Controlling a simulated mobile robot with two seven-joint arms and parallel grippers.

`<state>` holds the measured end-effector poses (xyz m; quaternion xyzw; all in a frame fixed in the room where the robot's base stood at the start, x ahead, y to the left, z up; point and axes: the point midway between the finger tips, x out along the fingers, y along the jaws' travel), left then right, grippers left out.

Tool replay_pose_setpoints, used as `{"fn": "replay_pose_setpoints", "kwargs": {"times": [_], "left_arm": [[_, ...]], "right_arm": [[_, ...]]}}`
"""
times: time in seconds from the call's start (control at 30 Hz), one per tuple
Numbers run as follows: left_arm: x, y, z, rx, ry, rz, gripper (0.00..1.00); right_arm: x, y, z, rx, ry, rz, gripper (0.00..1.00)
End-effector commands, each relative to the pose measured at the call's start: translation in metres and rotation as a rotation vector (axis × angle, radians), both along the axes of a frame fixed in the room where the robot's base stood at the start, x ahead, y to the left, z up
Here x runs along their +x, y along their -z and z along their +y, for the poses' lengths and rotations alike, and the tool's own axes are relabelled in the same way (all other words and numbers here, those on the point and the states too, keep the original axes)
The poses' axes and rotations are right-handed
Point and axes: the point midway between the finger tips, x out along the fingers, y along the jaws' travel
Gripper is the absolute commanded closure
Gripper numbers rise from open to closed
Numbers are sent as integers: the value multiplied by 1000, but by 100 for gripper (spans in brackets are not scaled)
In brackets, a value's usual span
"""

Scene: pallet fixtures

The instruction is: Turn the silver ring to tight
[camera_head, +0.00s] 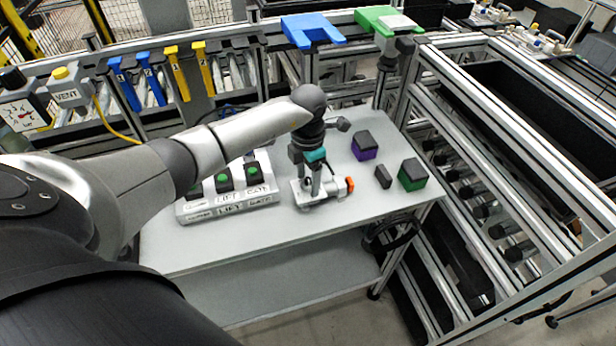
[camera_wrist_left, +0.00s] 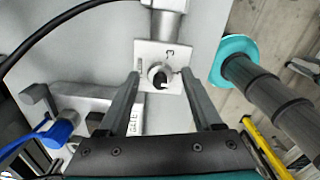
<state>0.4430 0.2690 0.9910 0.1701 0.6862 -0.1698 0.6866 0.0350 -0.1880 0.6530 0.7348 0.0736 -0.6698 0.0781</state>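A pale metal fixture (camera_head: 330,190) with an orange end stands on the grey table, under my left gripper (camera_head: 315,188). In the left wrist view, a square plate (camera_wrist_left: 147,52) marked 3 carries a round silver ring (camera_wrist_left: 159,73) with a dark centre. My left gripper is pointed down at it; in the wrist view its two fingers (camera_wrist_left: 160,76) stand apart, one on each side of the ring, with visible gaps. Whether the fingertips are at the ring's height I cannot tell. In the head view the ring is hidden by the gripper. My right gripper is in neither view.
A button box (camera_head: 230,201) labelled LIFT and GATE stands left of the fixture. Purple (camera_head: 365,146) and green (camera_head: 412,175) blocks and a dark block (camera_head: 383,177) lie to the right. A blue-ended fitting (camera_wrist_left: 60,133) shows in the wrist view. The table's front strip is clear.

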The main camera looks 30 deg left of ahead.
Motion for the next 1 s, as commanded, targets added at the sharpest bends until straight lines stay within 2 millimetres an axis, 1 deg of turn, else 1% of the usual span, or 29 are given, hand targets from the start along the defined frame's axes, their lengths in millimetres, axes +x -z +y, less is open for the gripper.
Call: {"fn": "replay_pose_setpoints", "kwargs": {"times": [0.03, 0.07, 0.57, 0.87, 1.0], "left_arm": [[0, 0, 0, 0, 0, 0, 40], [0, 0, 0, 0, 0, 0, 44], [0, 0, 0, 0, 0, 0, 100], [0, 0, 0, 0, 5, 0, 100], [0, 0, 0, 1, 34, 0, 100]], "right_arm": [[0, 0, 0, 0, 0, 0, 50], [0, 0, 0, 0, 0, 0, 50], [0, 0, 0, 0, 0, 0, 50], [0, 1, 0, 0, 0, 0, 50], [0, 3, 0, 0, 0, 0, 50]]}}
